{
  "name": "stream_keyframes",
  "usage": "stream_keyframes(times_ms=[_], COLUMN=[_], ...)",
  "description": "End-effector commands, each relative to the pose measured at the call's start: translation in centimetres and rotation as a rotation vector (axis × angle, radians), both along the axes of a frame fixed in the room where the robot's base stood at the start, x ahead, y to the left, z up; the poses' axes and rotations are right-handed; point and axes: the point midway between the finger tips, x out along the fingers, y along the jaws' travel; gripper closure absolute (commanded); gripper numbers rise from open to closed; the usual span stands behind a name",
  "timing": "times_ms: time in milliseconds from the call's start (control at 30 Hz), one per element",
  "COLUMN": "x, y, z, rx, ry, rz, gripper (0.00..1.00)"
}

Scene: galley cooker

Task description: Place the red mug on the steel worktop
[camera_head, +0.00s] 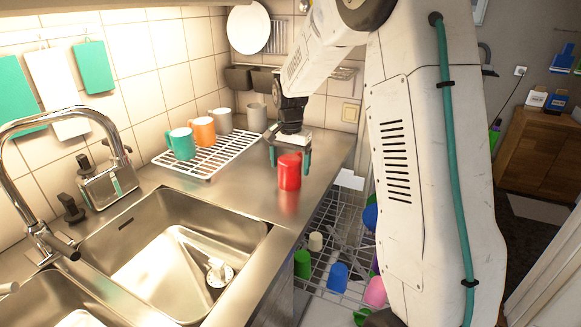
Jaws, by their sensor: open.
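The red mug (289,174) stands upright on the steel worktop (240,190), near its right edge. My gripper (289,158) is directly above and around the mug's top, with one teal-tipped finger at its left and the other at its right. The fingers are open. I cannot tell whether a finger touches the mug. The mug's upper back is partly hidden by the gripper.
A white rack (219,158) left of my gripper holds teal, orange and pale mugs; a grey cup (256,117) stands behind. The sink (180,262) lies front left. Below the worktop's right edge, an open wire dish basket (330,240) holds colourful cups.

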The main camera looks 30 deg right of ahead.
Motion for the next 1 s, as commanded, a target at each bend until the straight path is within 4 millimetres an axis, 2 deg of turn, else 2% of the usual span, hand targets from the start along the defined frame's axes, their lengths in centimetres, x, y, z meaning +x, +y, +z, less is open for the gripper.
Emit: stream_keyframes(times_ms=[200, 400, 667, 767, 833, 1000], x=[0.1, 0.0, -0.6, -2.7, -5.2, -13.5], y=[0.0, 0.0, 0.4, 1.8, 3.3, 7.1], z=[4.8, 8.6, 11.2, 12.7, 14.0, 16.6], rx=[-0.002, -0.001, -0.001, -0.003, -0.006, -0.017], ry=[-0.005, -0.003, -0.003, -0.013, -0.022, -0.046], rz=[0.0, 0.0, 0.017, 0.075, 0.145, 0.366], gripper=[0.16, 0.16, 0.16, 0.16, 0.16, 0.16])
